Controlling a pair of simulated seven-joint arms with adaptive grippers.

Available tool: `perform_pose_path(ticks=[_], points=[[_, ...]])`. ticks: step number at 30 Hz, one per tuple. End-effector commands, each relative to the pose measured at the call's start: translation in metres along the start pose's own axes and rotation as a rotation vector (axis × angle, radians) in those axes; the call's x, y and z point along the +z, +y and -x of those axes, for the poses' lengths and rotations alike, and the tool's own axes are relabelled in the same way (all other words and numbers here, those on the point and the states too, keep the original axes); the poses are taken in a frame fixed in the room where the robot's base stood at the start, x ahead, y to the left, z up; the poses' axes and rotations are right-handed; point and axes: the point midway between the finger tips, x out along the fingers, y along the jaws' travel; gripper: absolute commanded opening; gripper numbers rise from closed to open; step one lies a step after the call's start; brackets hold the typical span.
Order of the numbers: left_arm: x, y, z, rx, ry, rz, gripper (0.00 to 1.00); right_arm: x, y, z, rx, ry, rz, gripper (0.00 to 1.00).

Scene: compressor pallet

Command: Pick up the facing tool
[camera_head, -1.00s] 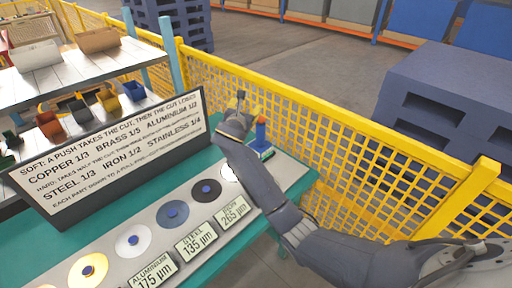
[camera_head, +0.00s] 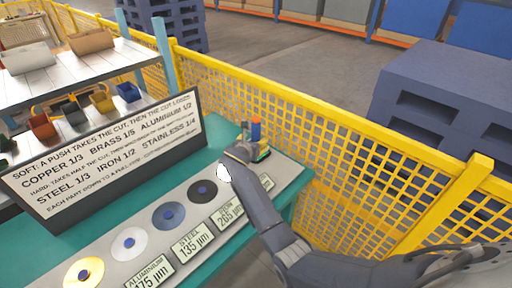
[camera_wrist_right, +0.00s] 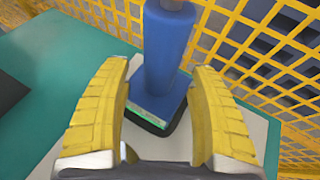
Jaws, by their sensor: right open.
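The facing tool (camera_head: 256,132), a blue upright handle with an orange top, stands at the far right end of the bench by the yellow fence. In the right wrist view its blue handle (camera_wrist_right: 168,50) rises from a dark-edged base with a green label (camera_wrist_right: 150,117). My right gripper (camera_head: 249,149) is low beside the tool in the head view. In the wrist view its two yellow fingers are apart, one on each side of the handle, with gaps visible. The arm partly hides the tool's base in the head view. My left gripper is not in view.
A sign board (camera_head: 110,160) stands on the teal bench (camera_head: 219,130) left of the gripper. A light strip holds several round discs, such as a blue one (camera_head: 168,215), and number plates (camera_head: 190,245). The yellow mesh fence (camera_head: 340,160) runs close behind the tool.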

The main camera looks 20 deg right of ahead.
Motion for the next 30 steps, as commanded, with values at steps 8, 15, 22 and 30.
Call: perform_pose_path(ticks=[8, 15, 22, 30], points=[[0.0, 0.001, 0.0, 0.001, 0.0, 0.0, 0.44, 0.001, 0.0, -0.023, 0.0, 0.0, 0.0, 0.61], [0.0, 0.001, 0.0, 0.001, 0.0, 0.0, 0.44, 0.0, 0.0, -0.024, 0.0, 0.0, -0.001, 0.61], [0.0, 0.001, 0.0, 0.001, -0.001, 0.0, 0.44, 0.0, 0.0, -0.024, 0.0, 0.0, 0.0, 0.41], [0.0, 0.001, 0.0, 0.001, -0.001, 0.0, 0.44, 0.0, 0.0, -0.024, 0.0, 0.0, 0.0, 0.1]])
